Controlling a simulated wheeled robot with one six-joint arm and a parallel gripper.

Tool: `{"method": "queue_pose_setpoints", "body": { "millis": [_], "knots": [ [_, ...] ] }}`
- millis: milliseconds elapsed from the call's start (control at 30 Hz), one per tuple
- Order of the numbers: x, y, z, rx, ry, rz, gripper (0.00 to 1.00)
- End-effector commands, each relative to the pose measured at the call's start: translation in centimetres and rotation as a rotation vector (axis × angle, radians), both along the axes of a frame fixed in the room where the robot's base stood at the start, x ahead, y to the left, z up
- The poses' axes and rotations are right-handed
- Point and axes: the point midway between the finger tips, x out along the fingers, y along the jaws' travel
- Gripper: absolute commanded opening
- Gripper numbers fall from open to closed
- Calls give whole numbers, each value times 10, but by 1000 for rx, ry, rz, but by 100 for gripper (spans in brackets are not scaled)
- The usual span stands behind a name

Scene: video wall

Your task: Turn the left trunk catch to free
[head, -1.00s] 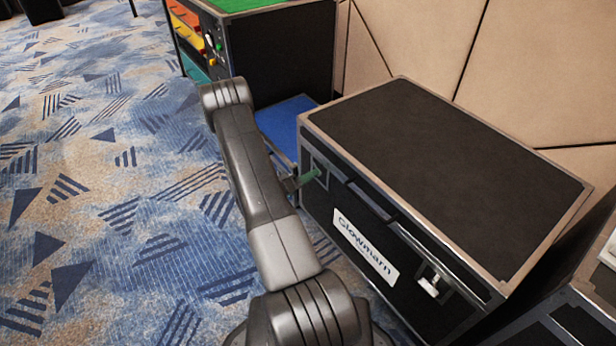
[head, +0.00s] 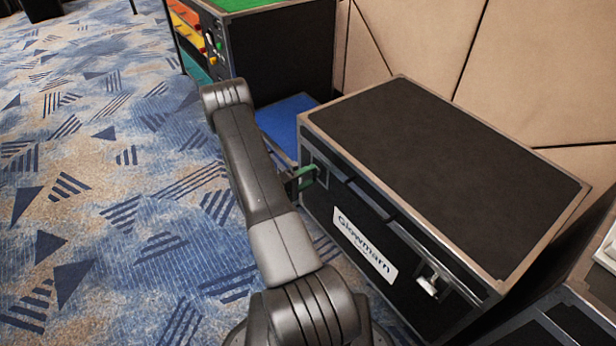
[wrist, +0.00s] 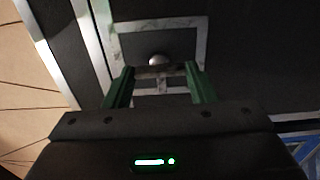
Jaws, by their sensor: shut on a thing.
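The black trunk (head: 450,170) with metal edges and a white "Glowmarn" label (head: 363,245) stands right of my arm. Its left catch is mostly hidden by my gripper (head: 306,178) in the head view. In the wrist view the catch shows as a rounded metal knob (wrist: 159,61) on a dark plate inside a pale metal frame. My gripper (wrist: 160,80) has its two green fingers on either side of the catch's turning piece and is shut on it. How far the catch is turned is hard to tell. The right catch (head: 428,284) is a metal piece on the same front face.
A black case with a green top (head: 250,5) and coloured drawers stands at the back. A blue surface (head: 285,120) lies between it and the trunk. Another dark case (head: 570,315) is at the lower right. Patterned carpet (head: 110,220) is clear on the left.

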Motion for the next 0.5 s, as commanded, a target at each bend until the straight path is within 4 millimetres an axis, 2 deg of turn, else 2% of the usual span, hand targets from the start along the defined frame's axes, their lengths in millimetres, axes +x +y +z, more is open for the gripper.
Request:
{"method": "queue_pose_setpoints", "body": {
  "millis": [367,400,467,500],
  "knots": [
    [0,0,-1,-3,5,1,28],
    [0,0,-1,-2,6,1,59],
    [0,0,-1,-3,5,1,70],
    [0,0,-1,-2,5,1,73]
  ]
}}
